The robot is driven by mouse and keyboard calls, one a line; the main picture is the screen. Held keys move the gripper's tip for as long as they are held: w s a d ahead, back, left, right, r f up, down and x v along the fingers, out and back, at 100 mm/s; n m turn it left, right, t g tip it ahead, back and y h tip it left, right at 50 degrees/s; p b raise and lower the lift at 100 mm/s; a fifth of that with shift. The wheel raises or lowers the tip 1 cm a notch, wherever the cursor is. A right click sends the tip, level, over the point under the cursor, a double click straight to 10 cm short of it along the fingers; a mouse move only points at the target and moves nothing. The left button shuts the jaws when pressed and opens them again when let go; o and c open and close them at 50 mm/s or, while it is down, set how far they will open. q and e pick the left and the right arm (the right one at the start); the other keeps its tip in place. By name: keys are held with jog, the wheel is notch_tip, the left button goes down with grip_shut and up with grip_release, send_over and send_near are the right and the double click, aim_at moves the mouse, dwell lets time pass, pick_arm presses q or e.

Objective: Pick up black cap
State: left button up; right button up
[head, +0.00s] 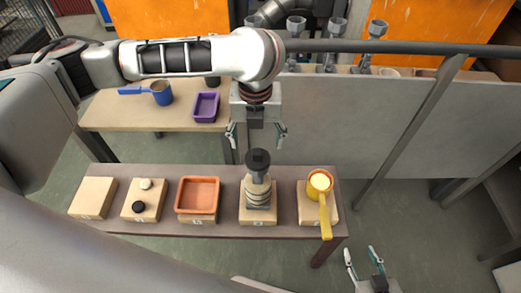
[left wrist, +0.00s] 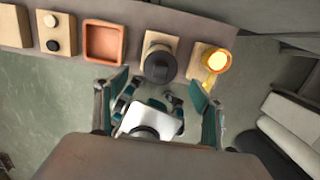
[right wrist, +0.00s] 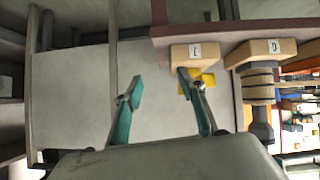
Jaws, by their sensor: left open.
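The small black cap (head: 138,207) lies on a wooden block (head: 129,215), second from the left on the brown bench. A small pale cap (head: 146,184) lies behind it. The left wrist view also shows the black cap (left wrist: 53,46) at upper left, beside the pale one (left wrist: 50,20). My left gripper (head: 257,134) is open and empty, above and behind a stacked piece with a black top, well right of the black cap. My right gripper (head: 364,262) is open and empty in front of the bench's right end; the right wrist view shows its parted fingers (right wrist: 160,84).
The bench (head: 100,170) also holds an orange tray (head: 198,194), the black-topped stack (head: 258,190) and a yellow ladle-like cup (head: 320,182) on blocks. Behind, a table carries a blue pan (head: 162,93) and purple tray (head: 206,106). A grey panel stands at right.

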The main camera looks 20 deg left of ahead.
aim_at(257, 152)
pick_arm(q)
notch_tip(257, 152, down, 2)
jog(key=shift+s+f, duration=0.1)
jog(key=shift+s, duration=0.05)
jog(key=f, duration=0.1)
jog(key=f+b, duration=0.1)
jog(key=f, duration=0.1)
jog(key=f+b, duration=0.1)
jog(key=shift+w+f, duration=0.2)
jog(key=shift+w, duration=0.15)
jog(key=shift+f, duration=0.15)
jog(key=shift+w, duration=0.1)
jog(key=c, duration=1.2)
pick_arm(e)
jog(key=f, duration=0.1)
jog(key=s+f, duration=0.1)
jog(key=f, duration=0.1)
jog(key=shift+s+f, duration=0.2)
jog(key=shift+f, duration=0.05)
